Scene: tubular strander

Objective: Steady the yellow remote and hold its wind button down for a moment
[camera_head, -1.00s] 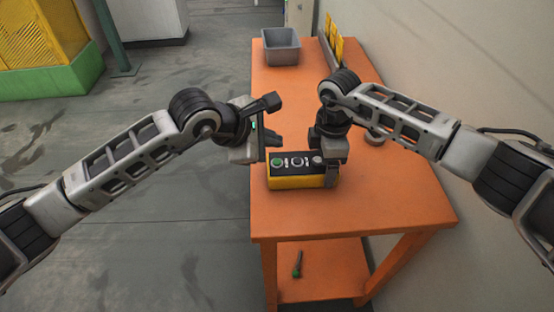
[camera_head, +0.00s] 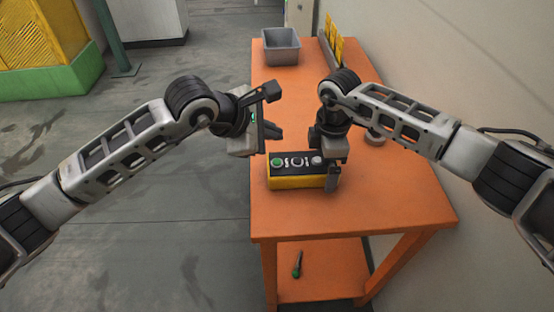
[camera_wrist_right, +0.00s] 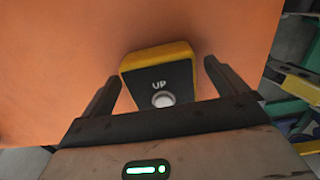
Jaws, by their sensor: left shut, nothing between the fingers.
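The yellow remote (camera_head: 292,183) lies on the orange table, with a black top and a row of buttons. A green button (camera_head: 277,162) is at its left end and a pale button (camera_head: 317,160) at its right end. In the right wrist view the remote (camera_wrist_right: 163,57) shows a pale button (camera_wrist_right: 163,99) below the label "UP"; other labels are too small to read. My right gripper (camera_head: 331,168) is open, its fingers on either side of the remote's right end, with a small gap showing. My left gripper (camera_head: 276,133) is shut and empty, above and behind the remote's left end.
The orange table (camera_head: 390,205) has free room in front of the remote and to its right. A grey bin (camera_head: 281,60) stands at its far end. A round grey object (camera_head: 375,138) lies behind my right arm. A wall runs along the right side.

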